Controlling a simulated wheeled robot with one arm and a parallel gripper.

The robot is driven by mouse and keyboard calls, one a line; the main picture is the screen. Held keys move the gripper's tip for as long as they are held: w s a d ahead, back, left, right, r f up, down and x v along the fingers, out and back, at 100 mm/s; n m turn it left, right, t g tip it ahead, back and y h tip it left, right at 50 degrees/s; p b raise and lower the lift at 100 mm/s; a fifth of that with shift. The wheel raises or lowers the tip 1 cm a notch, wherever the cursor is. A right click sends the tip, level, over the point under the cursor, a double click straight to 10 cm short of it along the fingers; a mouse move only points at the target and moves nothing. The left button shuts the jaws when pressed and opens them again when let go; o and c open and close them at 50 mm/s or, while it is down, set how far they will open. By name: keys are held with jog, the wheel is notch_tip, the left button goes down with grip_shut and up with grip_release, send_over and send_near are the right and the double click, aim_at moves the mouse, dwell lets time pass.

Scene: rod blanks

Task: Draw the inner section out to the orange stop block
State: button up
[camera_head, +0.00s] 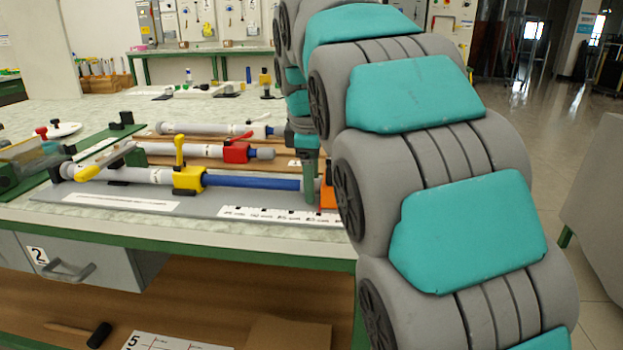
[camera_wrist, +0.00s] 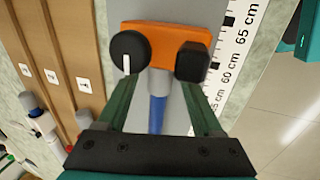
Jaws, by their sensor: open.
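The grey-white outer tube (camera_head: 125,174) lies along a grey board (camera_head: 120,211). A yellow clamp (camera_head: 188,180) with its lever (camera_head: 179,150) standing up sits at the tube's right end. The blue inner section (camera_head: 252,183) extends right from the clamp; its blue length (camera_wrist: 157,112) and grey end (camera_wrist: 158,82) show in the wrist view. The grey end reaches the orange stop block (camera_wrist: 165,43), or nearly; I cannot tell whether they touch. The block (camera_head: 327,196) is partly hidden by my arm. My gripper (camera_wrist: 159,84) is open, its green fingers on either side of the inner section.
A printed scale (camera_head: 280,214) runs along the board's front. Behind are a tube with a red clamp (camera_head: 236,151) and another tube (camera_head: 200,129), on brown boards. A green device (camera_head: 35,160) stands at the left. A drawer (camera_head: 78,268) is below the bench edge.

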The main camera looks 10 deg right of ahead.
jog(key=v, duration=0.7)
jog(key=shift+r, duration=0.35)
jog(key=shift+s, duration=0.1)
dwell(0.9)
